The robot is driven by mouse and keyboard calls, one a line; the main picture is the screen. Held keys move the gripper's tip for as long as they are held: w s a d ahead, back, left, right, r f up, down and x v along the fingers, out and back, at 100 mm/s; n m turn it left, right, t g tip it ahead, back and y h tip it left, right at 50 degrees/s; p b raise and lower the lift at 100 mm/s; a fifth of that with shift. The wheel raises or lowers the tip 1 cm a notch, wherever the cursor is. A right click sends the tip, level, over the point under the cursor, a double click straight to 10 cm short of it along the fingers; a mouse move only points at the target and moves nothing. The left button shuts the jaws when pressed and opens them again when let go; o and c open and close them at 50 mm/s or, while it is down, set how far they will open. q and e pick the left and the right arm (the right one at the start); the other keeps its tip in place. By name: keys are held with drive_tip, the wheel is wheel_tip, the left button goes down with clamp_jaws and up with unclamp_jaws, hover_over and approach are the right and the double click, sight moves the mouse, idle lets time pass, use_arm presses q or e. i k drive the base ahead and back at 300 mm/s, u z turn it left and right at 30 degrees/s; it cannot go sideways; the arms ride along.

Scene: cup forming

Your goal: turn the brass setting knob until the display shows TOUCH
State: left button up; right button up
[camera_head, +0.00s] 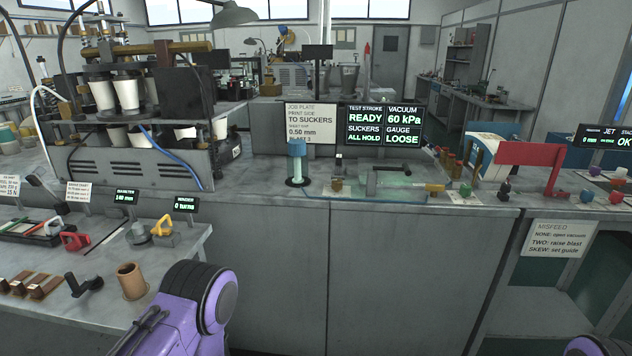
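A dark display panel (386,126) stands upright at the back of the middle bench. It reads TEST STROKE READY, SUCKERS ALL HOLD, VACUUM 60 kPa and GAUGE LOOSE; the word TOUCH is not on it. A small brass-coloured knob-like piece (337,185) sits on the bench below the panel, and another brass-coloured part (435,187) lies at the right end of the greenish fixture. I cannot tell which is the setting knob. Purple links of my arms show at the bottom left and bottom right edge. Neither gripper's fingers are in view.
A blue-topped post (297,160) stands left of the greenish fixture (395,184). A job plate sign (310,124) is behind it. A cup machine (135,130) fills the left, and a red bracket (535,154) stands right. The middle bench's front strip is clear.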

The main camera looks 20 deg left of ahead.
sight(337, 183)
drive_tip(key=u, duration=0.9)
drive_tip(key=i, duration=0.75)
drive_tip(key=z, duration=0.8)
